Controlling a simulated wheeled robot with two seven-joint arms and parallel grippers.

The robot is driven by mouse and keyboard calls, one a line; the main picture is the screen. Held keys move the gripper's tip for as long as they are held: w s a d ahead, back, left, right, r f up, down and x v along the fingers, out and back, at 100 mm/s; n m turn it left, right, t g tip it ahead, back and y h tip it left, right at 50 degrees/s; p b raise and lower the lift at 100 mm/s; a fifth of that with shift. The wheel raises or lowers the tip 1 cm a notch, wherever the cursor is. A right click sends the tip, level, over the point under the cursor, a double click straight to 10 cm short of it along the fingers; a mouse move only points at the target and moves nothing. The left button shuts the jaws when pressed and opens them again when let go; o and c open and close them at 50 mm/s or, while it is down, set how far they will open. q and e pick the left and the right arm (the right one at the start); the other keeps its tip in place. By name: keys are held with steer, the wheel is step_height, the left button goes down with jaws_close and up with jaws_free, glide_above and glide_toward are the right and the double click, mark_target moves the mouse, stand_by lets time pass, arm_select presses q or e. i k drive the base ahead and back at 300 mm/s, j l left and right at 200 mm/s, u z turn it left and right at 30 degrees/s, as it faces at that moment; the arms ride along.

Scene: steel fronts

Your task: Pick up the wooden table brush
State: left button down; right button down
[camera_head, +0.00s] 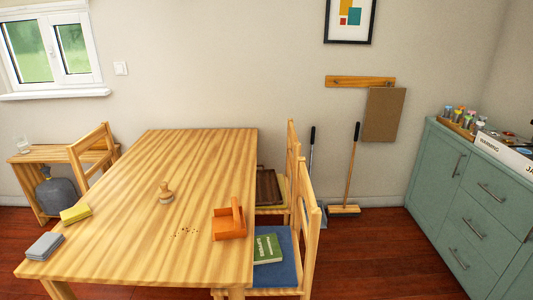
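Neither of my grippers is in view.
An orange dustpan-like holder (230,220) is at the table's right edge, with dark crumbs (185,232) left of it. A yellow sponge (76,213) and grey folded cloths (45,246) lie at the left edge. Chairs (309,225) stand along the right side.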

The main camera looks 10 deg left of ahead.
mark_target(165, 195)
steer(key=u, duration=1.2)
